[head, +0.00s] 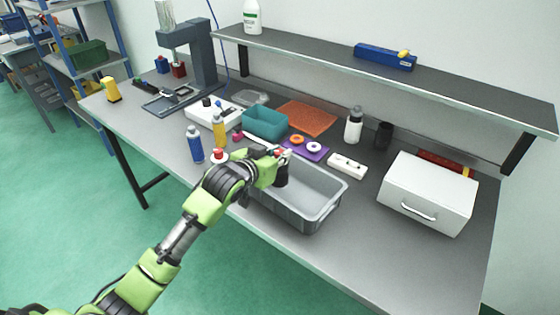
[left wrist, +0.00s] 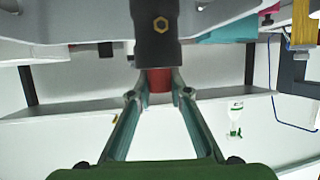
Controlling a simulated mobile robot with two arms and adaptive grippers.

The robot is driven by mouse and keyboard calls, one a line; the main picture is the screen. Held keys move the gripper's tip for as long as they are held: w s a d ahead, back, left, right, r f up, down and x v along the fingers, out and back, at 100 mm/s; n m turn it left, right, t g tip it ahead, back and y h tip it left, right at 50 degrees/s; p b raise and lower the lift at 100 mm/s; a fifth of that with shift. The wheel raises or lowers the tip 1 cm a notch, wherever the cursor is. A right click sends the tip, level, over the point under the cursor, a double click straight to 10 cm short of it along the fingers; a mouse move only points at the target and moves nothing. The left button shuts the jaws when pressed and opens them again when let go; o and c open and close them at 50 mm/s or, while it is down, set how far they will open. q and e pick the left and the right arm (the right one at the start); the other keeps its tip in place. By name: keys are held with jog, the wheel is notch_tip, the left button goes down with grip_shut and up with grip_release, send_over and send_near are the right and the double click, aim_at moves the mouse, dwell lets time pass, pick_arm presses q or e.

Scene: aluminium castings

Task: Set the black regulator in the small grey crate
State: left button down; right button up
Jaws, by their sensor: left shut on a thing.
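My left gripper (head: 280,155) is shut on the black regulator (head: 281,177), above the left part of the small grey crate (head: 322,216). In the head view the regulator hangs below the fingers, its dark body against the crate's inside. I cannot tell how far its lower end is from the crate floor. In the left wrist view the regulator (left wrist: 158,32) shows as a dark cylinder with a brass hexagonal fitting. Its red part (left wrist: 159,80) sits between the fingertips. The visible part of the crate is empty. My right gripper is not in view.
Behind the crate are a purple tray (head: 312,154) with rings, a white power strip (head: 347,166) and a teal bin (head: 265,122). A white drawer box (head: 428,192) stands right. A blue bottle (head: 194,144) and a yellow bottle (head: 219,130) stand left. A shelf (head: 380,70) overhangs the back.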

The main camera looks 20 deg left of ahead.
pick_arm(q)
jog(key=shift+w+f, duration=0.2)
jog(key=shift+w, duration=0.05)
notch_tip(320, 180, down, 3)
jog(key=shift+w+p, duration=0.15)
jog(key=shift+p, duration=0.5)
jog(key=shift+f, duration=0.45)
jog(key=c, duration=1.9)
grip_release()
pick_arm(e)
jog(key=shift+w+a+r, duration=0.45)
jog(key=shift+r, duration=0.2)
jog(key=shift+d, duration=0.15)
